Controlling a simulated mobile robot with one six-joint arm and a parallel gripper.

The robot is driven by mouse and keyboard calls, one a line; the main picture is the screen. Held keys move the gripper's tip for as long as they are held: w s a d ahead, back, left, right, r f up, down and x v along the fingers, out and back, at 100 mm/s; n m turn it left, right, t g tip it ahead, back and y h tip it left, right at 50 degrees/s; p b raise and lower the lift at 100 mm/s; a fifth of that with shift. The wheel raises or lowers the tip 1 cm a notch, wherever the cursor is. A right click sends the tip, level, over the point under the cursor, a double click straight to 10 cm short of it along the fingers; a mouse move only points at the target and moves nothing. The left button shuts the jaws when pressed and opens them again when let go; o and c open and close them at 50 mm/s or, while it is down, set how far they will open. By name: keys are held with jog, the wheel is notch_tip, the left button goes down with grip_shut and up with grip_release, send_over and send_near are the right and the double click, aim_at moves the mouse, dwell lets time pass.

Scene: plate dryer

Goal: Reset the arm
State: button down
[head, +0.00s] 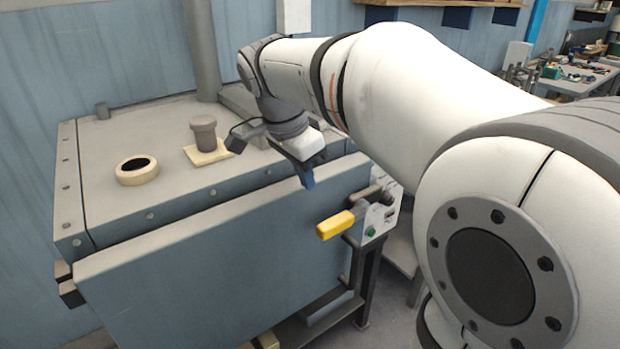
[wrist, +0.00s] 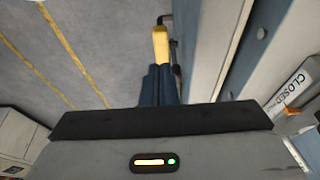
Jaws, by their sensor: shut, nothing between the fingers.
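My arm reaches in from the right in the head view, bent down at the wrist. My gripper (head: 308,181) points down beside the front upper edge of the plate dryer (head: 215,270). Its blue fingers (wrist: 158,72) are together with nothing between them. A yellow handle (head: 335,225) sticks out from the dryer's right front corner, a little below the fingers. In the wrist view the handle (wrist: 161,45) appears just beyond the fingertips; I cannot tell whether they touch.
On the dryer's top are a round ring opening (head: 137,171) and a grey capped fitting (head: 204,133). A small control box with a green button (head: 371,231) sits by the handle. A "CLOSED" label (wrist: 291,92) shows at right. A cluttered bench (head: 575,80) stands far back.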

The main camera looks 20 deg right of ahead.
jog(key=shift+a+r, duration=0.2)
jog(key=shift+s, duration=0.1)
